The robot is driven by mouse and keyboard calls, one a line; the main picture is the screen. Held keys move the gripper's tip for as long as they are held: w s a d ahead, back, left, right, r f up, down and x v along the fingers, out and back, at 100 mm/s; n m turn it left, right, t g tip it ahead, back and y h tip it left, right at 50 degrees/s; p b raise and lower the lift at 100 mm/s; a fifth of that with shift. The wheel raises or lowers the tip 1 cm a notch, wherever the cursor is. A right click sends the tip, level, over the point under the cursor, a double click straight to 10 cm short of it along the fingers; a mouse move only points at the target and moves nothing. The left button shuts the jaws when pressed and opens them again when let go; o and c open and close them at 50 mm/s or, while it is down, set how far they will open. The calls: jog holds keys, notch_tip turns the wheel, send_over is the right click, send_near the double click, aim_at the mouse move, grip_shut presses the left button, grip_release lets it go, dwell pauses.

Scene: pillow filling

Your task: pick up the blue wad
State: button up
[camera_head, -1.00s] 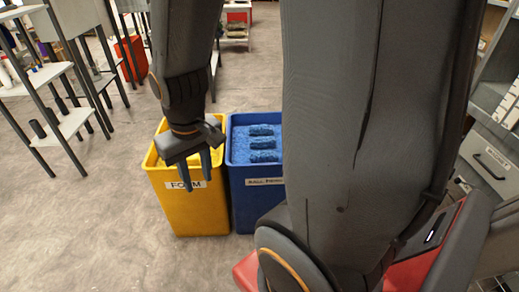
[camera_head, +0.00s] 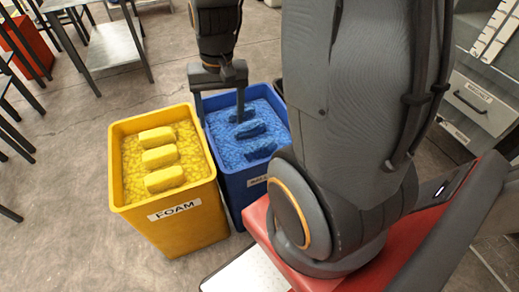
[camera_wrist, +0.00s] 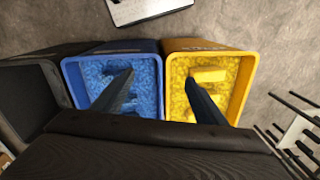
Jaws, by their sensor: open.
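Several dark blue wads lie in a column on blue fill in the blue bin (camera_head: 238,183): a far one (camera_head: 243,117), a middle one (camera_head: 250,131) and a near one (camera_head: 261,151). My gripper (camera_head: 221,112) is open and empty above the far left part of this bin. One finger shows in front of the far wad and partly hides it; the other shows at the left rim. In the wrist view, one finger covers much of the blue bin (camera_wrist: 66,80) and the other crosses the yellow bin, so the wads there are mostly hidden.
A yellow bin (camera_head: 186,232) labelled FOAM stands close beside the blue bin, with several yellow wads (camera_head: 160,157) on yellow fill. A dark bin (camera_wrist: 40,95) stands on the blue bin's other side. Metal tables (camera_head: 105,45) stand at the back left.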

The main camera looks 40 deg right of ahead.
jog(key=w+d+f+m+y+b, duration=0.25)
jog(key=d+f+m+b, duration=0.45)
jog(key=d+f, duration=0.5)
jog(key=w+d+f+m+y+b, duration=0.1)
jog(key=w+d+f+m+b, duration=0.4)
jog(key=d+f+m, duration=0.7)
jog(key=a+f+n, duration=0.1)
jog(key=f, duration=0.2)
jog(key=a+f, duration=0.2)
jog(key=f, duration=0.1)
jog(key=a+f+n+b, duration=0.1)
jog(key=a+f, duration=0.1)
jog(key=shift+a+f+n+t, duration=0.2)
jog(key=shift+f+n+t, duration=0.1)
jog(key=shift+f+t, duration=0.1)
jog(key=c, duration=1.2)
